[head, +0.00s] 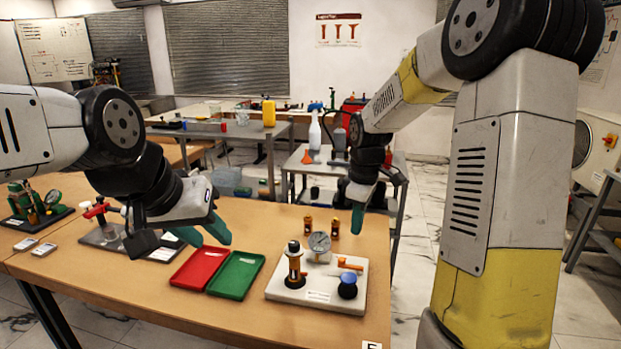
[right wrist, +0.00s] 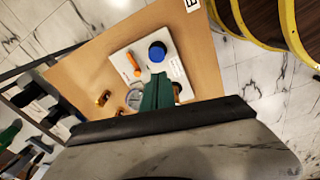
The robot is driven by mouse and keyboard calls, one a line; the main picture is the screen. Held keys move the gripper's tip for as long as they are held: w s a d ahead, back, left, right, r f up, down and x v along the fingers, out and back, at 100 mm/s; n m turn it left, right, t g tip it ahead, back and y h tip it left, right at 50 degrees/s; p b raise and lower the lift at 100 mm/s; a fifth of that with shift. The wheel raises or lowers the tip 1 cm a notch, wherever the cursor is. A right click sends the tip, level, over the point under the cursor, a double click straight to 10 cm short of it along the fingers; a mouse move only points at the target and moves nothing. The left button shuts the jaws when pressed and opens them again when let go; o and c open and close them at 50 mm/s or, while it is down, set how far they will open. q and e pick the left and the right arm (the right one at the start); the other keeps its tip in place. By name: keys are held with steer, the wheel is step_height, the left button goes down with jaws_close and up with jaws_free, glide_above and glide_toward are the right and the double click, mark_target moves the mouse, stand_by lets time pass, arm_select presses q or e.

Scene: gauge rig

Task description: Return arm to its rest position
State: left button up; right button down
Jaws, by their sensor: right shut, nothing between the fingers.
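My left gripper (head: 204,236) hangs over the table, behind the red and green trays; its two teal fingers are apart and nothing shows between them. My right gripper (head: 357,220) is over the table's right edge, behind and right of the gauge rig, fingers together and empty. Its closed green fingers (right wrist: 157,92) also show in the right wrist view, covering part of the rig. The gauge rig is a white board (head: 318,297) bearing a round gauge (head: 320,242), a brass post with a black top (head: 294,265), an orange lever (head: 350,265) and a blue knob (head: 347,287).
A red tray (head: 199,267) and a green tray (head: 236,276) lie left of the rig. Two small brass fittings (head: 307,225) (head: 335,227) stand behind it. A grey plate with a red-topped clamp (head: 97,210) is at left. The table's front is bare.

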steer(key=s+r+m+t, duration=0.1)
steer(key=s+r+m, duration=0.3)
steer(key=s, duration=0.3)
steer(key=s+r+m+t+y, duration=0.1)
steer(key=s+r+m+t, duration=0.1)
steer(key=s+r+m, duration=0.2)
steer(key=s+r+m+t, duration=0.2)
steer(key=s+r+m, duration=0.1)
steer(key=s, duration=0.7)
steer(key=shift+s+a+r+m+y, duration=0.2)
steer(key=shift+a+r+m+y, duration=0.15)
steer(key=shift+r, duration=0.4)
